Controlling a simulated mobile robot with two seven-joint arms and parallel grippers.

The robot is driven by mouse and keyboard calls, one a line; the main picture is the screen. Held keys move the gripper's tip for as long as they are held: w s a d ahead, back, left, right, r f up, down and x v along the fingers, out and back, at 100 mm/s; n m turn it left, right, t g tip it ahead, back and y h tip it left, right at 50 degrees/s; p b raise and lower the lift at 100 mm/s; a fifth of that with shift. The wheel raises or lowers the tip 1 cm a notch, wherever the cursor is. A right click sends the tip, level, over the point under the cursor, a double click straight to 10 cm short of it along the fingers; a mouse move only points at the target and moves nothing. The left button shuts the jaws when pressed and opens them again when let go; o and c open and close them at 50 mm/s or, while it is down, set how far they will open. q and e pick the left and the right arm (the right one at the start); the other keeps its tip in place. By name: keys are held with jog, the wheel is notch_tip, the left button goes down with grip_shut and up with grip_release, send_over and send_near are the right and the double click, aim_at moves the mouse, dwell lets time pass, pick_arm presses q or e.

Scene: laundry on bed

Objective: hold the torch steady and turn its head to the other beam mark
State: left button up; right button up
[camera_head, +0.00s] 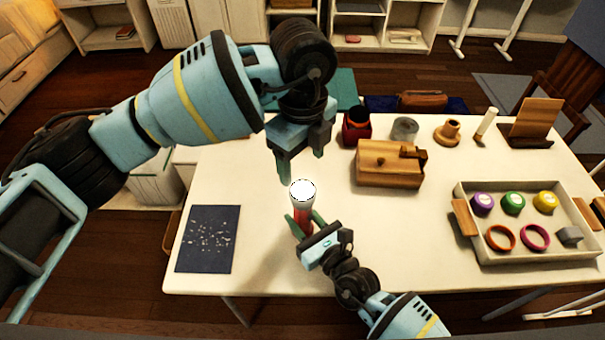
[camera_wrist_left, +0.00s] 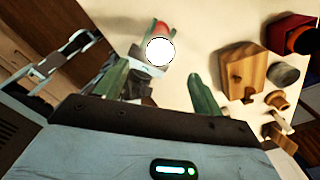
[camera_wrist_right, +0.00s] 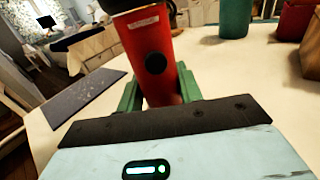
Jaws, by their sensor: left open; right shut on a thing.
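The torch (camera_head: 301,213) stands upright on the white table, with a red body and a bright white head (camera_head: 303,190) on top. My right gripper (camera_head: 303,224) is shut on the red body; the right wrist view shows the body (camera_wrist_right: 155,60) between green fingers, with a round dark button and a pale label. My left gripper (camera_head: 299,170) is open and empty, just above and beside the head. In the left wrist view the glowing head (camera_wrist_left: 160,52) lies beyond and between the open fingers (camera_wrist_left: 155,90). The beam marks cannot be made out.
A wooden box (camera_head: 388,165) stands right of the torch, with a red-black container (camera_head: 356,127) and a grey cylinder (camera_head: 405,129) behind it. A tray (camera_head: 480,244) of coloured lids and rings is at the right. A dark speckled mat (camera_head: 208,239) lies left. Table around the torch is clear.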

pick_arm(q)
jog(key=shift+r, duration=1.25)
pick_arm(e)
jog(key=o, duration=1.2)
jog(key=shift+s, duration=0.1)
jog(key=v, duration=1.1)
jog(key=shift+s+d, duration=0.25)
jog(key=shift+s, duration=0.1)
pick_arm(q)
jog(key=shift+f, duration=0.1)
pick_arm(e)
jog(key=shift+s, duration=0.1)
